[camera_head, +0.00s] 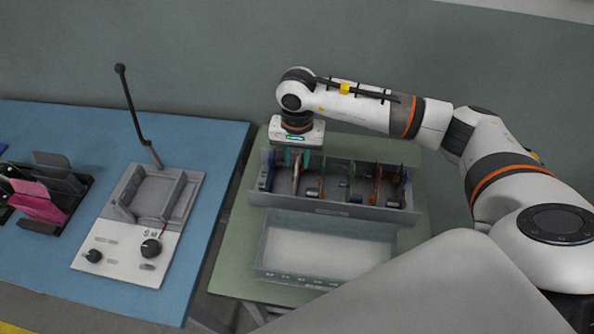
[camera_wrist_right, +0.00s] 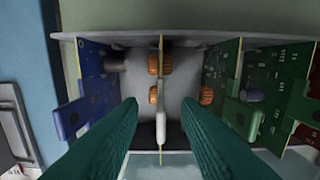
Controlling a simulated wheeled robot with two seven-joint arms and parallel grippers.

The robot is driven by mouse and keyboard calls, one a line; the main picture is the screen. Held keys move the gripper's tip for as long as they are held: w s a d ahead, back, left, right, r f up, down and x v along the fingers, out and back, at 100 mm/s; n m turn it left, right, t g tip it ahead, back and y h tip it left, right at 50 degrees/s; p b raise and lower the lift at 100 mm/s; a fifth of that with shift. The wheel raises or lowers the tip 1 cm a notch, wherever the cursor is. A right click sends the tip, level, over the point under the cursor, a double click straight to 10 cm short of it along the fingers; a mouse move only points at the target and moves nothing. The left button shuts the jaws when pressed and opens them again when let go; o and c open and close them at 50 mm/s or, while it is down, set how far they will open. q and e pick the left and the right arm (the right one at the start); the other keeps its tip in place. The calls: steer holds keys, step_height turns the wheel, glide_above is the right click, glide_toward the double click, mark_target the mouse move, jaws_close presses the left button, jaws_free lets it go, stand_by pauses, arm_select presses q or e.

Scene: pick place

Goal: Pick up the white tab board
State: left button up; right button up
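The white tab board (camera_wrist_right: 162,115) stands on edge in the middle of the right wrist view, a thin upright strip with a white tab and orange round parts beside it. In the head view it shows as a pale sliver (camera_head: 296,178) in the left part of the grey rack (camera_head: 330,209). My right gripper (camera_wrist_right: 161,103) is open, pointing down, with a teal finger on each side of the board and a gap to it on both sides. In the head view the right gripper (camera_head: 295,158) is over the rack's left end. My left gripper is not in view.
A blue board (camera_wrist_right: 85,95) stands left of the white tab board, and green boards (camera_wrist_right: 220,80) stand to its right. An empty-looking clear bin (camera_head: 325,245) sits in front of the rack. A tester fixture (camera_head: 120,250) is on the blue table (camera_head: 200,150) at left.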

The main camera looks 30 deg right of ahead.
mark_target(298, 166)
step_height(298, 166, down, 4)
steer(key=shift+w+d+r+p, duration=0.1)
steer(key=shift+r+p, duration=0.05)
steer(key=shift+p, duration=0.2)
jaws_close()
steer(key=shift+r, duration=0.1)
step_height(298, 166, up, 10)
steer(key=shift+f+b, duration=0.15)
steer(key=shift+b, duration=0.8)
steer(key=shift+r, duration=0.2)
